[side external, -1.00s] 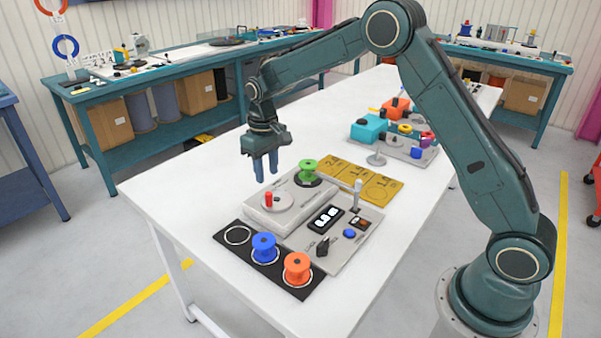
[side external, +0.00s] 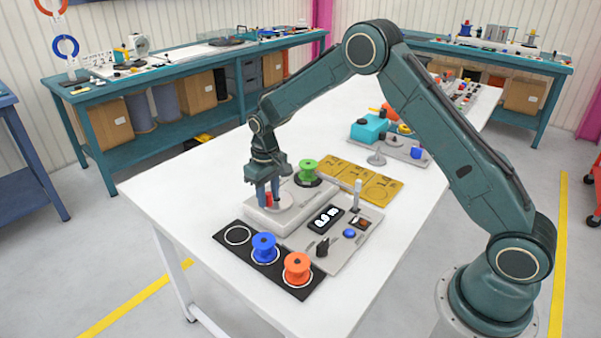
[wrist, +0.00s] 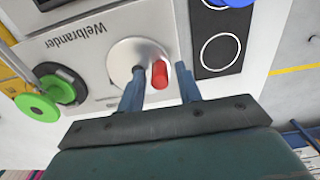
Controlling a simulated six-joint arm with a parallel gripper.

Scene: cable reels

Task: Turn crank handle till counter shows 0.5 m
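The red crank handle (side external: 268,199) stands upright on a round light disc (side external: 283,206) on the grey machine; in the wrist view the handle (wrist: 159,74) sits near the disc's edge. My gripper (side external: 268,198) is lowered at the handle. In the wrist view my gripper (wrist: 161,86) has one finger on each side of the handle, with gaps showing, so it is open. The green reel (side external: 308,171) is on the machine behind the crank.
A black mat (side external: 227,247) in front holds a blue reel (side external: 264,247) and an orange reel (side external: 297,268), with one empty ring. A grey lever (side external: 357,193) rises right of the counter. A yellow plate (side external: 360,181) lies behind. The white table (side external: 170,190) is clear at left.

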